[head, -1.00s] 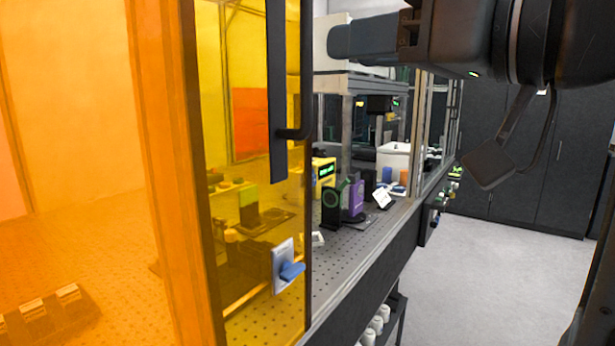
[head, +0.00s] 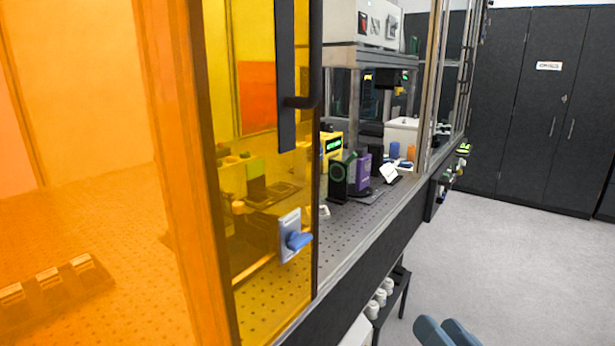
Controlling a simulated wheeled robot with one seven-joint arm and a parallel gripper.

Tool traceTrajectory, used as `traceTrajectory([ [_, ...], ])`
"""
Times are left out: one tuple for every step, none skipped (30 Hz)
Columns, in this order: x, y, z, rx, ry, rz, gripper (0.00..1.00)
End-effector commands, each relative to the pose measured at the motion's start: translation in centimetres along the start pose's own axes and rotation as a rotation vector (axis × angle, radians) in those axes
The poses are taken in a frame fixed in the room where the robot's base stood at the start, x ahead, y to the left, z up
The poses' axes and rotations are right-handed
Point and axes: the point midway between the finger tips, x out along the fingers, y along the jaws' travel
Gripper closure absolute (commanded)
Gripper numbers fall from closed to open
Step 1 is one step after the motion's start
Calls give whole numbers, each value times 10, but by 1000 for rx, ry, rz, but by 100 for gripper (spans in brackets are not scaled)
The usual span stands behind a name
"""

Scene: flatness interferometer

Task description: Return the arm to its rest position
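Two blue-grey finger shapes, which look like my gripper (head: 447,332), rise into the head view at the bottom edge, right of the bench. Only their tips show, side by side. I cannot tell whether they are open or shut, and the rest of the arm is out of view. Nothing is seen between the tips. They appear over the grey floor, apart from the bench front.
An orange-tinted enclosure door with a dark handle (head: 287,80) and a blue-knobbed latch (head: 295,240) fills the left. A perforated bench (head: 345,232) carries a yellow device (head: 331,147) and a purple unit (head: 362,170). Open floor (head: 510,240) leads to dark cabinets (head: 525,110).

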Motion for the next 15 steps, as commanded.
traceTrajectory([
  [-15,8,16,-3,-14,31,65],
  [-22,12,23,-8,-16,47,65],
  [-34,18,33,-16,-20,69,65],
  [-42,21,39,-22,-23,84,65],
  [-51,25,46,-30,-26,99,65],
  [-63,29,54,-41,-31,119,65],
  [-72,32,60,-49,-35,133,65],
  [-82,35,65,-60,-39,148,65],
  [-95,38,72,-72,-46,165,65],
  [-104,41,78,-84,-51,178,65],
  [-114,43,82,-96,-57,190,65],
  [-128,45,88,-112,-63,205,65],
  [-138,46,92,-125,-69,215,65],
  [-148,48,95,-138,-74,225,65],
  [-162,49,100,-156,-83,237,65],
])
